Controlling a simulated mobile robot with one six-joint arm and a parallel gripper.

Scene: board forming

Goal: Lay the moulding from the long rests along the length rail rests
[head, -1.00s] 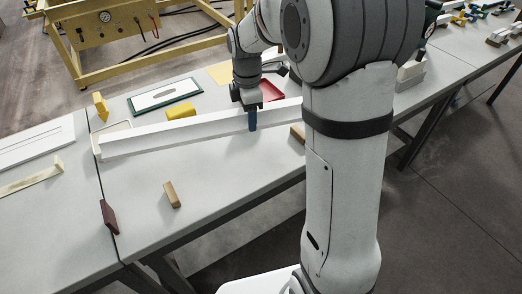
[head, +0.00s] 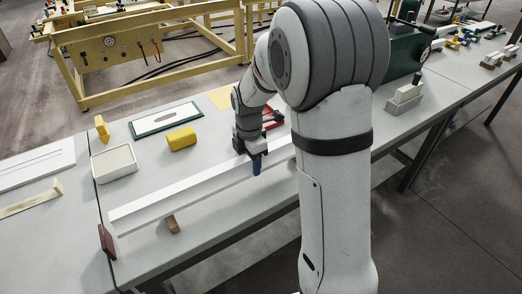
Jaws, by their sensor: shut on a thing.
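The moulding (head: 190,188) is a long white bar, running from the lower left up to the right behind my arm. My gripper (head: 257,166) is shut on it towards its right part. The bar's left end is close to a dark red upright block (head: 106,242); contact is unclear. The bar's right end is hidden behind my arm, and no second wooden block shows on this table.
Behind the bar are a cream tray (head: 115,163), a yellow block (head: 182,139), a yellow upright piece (head: 102,128), a green-framed white panel (head: 165,120) and a red tray (head: 272,117). A grey-white block (head: 404,96) stands right of my arm. The table front strip is mostly clear.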

